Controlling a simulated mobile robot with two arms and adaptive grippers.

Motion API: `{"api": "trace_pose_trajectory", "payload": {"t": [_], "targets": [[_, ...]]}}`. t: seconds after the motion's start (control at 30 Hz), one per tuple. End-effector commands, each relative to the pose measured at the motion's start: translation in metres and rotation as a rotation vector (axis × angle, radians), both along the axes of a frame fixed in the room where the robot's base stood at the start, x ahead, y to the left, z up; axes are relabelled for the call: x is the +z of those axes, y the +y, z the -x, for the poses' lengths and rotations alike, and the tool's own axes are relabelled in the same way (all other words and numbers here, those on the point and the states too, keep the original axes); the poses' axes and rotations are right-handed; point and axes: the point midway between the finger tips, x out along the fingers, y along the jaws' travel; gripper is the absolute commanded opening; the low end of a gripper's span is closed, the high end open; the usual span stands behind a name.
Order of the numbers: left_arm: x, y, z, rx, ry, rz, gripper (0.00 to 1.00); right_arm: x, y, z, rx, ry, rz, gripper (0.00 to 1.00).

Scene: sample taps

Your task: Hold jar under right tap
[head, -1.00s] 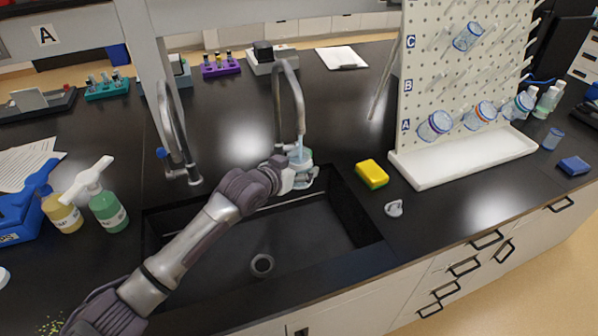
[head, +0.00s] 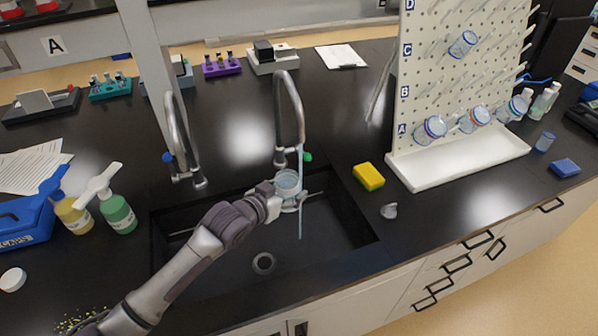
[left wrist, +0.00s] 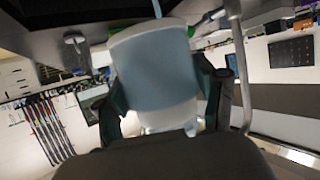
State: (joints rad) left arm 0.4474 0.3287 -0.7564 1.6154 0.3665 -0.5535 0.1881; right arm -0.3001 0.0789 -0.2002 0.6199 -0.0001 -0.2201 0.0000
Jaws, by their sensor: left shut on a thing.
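My left gripper (head: 287,197) is shut around a clear jar (head: 289,181) over the back of the sink. The jar looks upright and appears to hold water. The right tap (head: 297,100), with a green knob (head: 307,157), is running. Its thin water stream (head: 300,210) falls along the jar's right side and down into the sink, seemingly outside the jar. In the left wrist view the jar (left wrist: 155,70) sits between the dark fingers, with the tap's pipe (left wrist: 240,70) to the right. My right gripper is not in view.
The left tap (head: 174,130) with a blue knob stands left of the jar; no water shows from it. The black sink (head: 325,245) is open below. A yellow sponge (head: 368,176) lies right of the sink, near a pegboard rack (head: 450,85) with jars.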

Motion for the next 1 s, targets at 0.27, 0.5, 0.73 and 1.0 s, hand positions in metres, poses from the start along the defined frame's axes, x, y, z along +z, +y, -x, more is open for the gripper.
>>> {"api": "trace_pose_trajectory", "payload": {"t": [0.27,0.5,0.73,1.0], "targets": [[0.016,0.011,0.022,0.000,0.000,0.000,0.29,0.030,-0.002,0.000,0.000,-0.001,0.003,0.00],[0.025,0.021,0.041,0.000,0.000,0.000,0.29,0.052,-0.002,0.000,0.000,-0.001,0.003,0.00],[0.031,0.029,0.057,0.000,-0.001,0.001,0.29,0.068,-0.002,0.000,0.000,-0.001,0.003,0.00],[0.030,0.031,0.061,0.000,-0.002,0.000,0.29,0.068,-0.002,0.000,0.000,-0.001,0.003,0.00]]}}
